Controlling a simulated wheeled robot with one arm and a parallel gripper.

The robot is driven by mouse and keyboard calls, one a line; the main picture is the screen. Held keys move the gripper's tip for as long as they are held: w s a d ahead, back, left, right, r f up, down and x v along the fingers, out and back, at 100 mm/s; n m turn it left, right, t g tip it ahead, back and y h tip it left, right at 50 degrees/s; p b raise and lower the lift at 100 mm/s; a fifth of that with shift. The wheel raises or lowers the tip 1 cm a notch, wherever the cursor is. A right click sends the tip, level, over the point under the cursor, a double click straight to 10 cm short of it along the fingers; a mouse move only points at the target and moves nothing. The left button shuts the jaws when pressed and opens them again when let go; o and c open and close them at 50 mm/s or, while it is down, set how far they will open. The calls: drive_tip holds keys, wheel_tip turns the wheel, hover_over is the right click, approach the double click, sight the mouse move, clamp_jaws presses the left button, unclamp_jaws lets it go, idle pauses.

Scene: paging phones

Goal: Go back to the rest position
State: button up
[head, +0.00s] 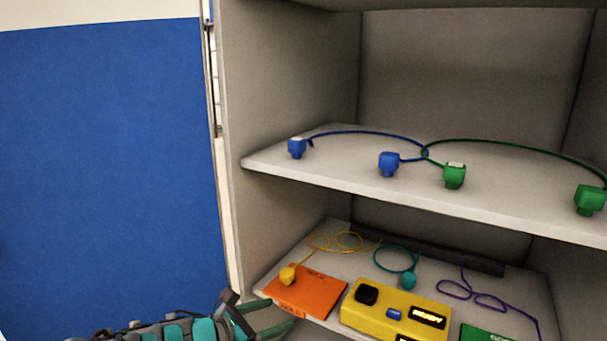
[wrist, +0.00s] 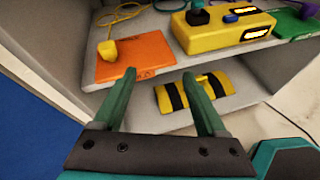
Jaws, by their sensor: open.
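My gripper (head: 268,318) is at the bottom of the head view, just in front of the left end of the lower shelf. In the wrist view its two green fingers (wrist: 160,104) are spread apart with nothing between them. Past the fingertips lie an orange plate (wrist: 133,57) and, on a level below, a yellow object with black bands (wrist: 196,92). The fingers look clear of both, though the exact gap is hard to tell.
The lower shelf (head: 335,247) holds the orange plate (head: 312,292), a yellow box with a lit display (head: 385,312) and coiled cables. The upper shelf (head: 330,168) holds blue (head: 388,164) and green plugs (head: 454,175) on cables. A blue panel (head: 100,170) stands left of the cabinet.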

drive_tip(key=s+d+r+m+g+y, duration=0.1)
drive_tip(key=s+d+m+g, duration=0.5)
drive_tip(key=d, duration=0.6)
drive_tip(key=s+d+r+m+g, duration=0.1)
drive_tip(key=s+d+m+g, duration=0.2)
drive_tip(key=s+d+m, duration=0.65)
drive_tip(key=s+f+m+g+y, duration=0.1)
drive_tip(key=s+m+g+y, duration=0.1)
drive_tip(key=s+m+y, duration=0.6)
drive_tip(key=s+m, duration=0.1)
drive_tip(key=s, duration=0.5)
drive_tip(key=shift+s+d+f+g, duration=0.2)
drive_tip(key=shift+s+d+g, duration=0.05)
drive_tip(key=shift+d+g, duration=0.05)
drive_tip(key=shift+m, duration=0.25)
